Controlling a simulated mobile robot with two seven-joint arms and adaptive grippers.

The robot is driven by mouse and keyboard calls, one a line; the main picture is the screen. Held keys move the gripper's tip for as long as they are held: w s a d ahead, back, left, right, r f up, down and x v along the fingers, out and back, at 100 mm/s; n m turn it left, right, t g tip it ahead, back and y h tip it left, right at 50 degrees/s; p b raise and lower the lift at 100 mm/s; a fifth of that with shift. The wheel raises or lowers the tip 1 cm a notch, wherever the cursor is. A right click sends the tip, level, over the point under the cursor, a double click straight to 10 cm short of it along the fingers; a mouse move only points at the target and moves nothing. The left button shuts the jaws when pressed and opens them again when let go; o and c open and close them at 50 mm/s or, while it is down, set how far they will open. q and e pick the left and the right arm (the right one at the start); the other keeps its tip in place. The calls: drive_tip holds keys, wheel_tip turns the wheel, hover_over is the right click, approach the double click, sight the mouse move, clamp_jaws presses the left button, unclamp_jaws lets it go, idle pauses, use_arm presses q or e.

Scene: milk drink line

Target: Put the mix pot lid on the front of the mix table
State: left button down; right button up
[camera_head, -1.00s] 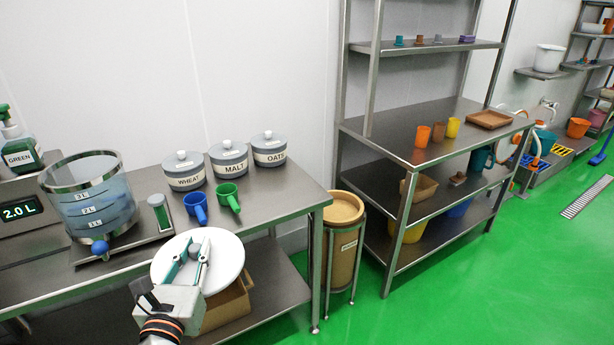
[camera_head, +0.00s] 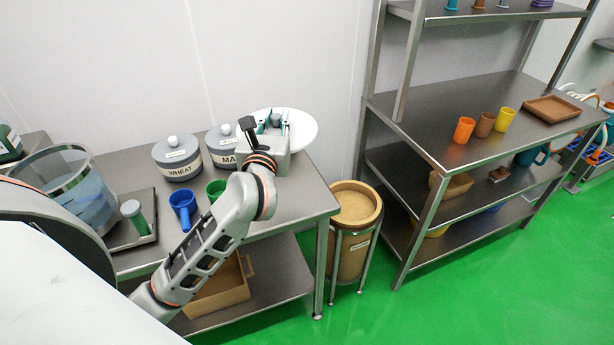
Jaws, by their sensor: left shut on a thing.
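The mix pot lid (camera_head: 304,130) is a round white disc. My left gripper (camera_head: 272,121) is shut on its knob and holds it above the right rear part of the mix table (camera_head: 287,200), over the canisters. The lid and gripper hide the oats canister and part of the malt canister (camera_head: 219,148). The clear mix pot (camera_head: 75,190) stands open at the left, partly hidden by my own body. My right gripper is out of view.
The wheat canister (camera_head: 178,161), blue scoop (camera_head: 183,207) and green scoop (camera_head: 215,189) stand on the table. My left arm crosses its front edge. The right front corner is bare. A brown bin (camera_head: 355,206) and a steel rack (camera_head: 440,120) are to the right.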

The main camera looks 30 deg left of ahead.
use_arm(q)
drive_tip(key=shift+w+r, duration=0.2)
drive_tip(key=shift+w, duration=0.3)
drive_tip(key=shift+w+f, duration=0.15)
drive_tip(key=shift+f, duration=0.15)
wheel_tip(320, 180, down, 19)
drive_tip(key=b, duration=0.3)
drive_tip(key=shift+r+b, duration=0.15)
drive_tip(key=shift+b, duration=0.15)
drive_tip(key=shift+f, duration=0.25)
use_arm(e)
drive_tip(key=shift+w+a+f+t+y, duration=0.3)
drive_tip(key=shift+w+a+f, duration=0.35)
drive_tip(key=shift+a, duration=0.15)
use_arm(q)
drive_tip(key=shift+f+b, duration=0.4)
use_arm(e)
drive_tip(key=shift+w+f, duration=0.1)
use_arm(q)
drive_tip(key=shift+d+f, duration=0.1)
drive_tip(key=shift+f, duration=0.1)
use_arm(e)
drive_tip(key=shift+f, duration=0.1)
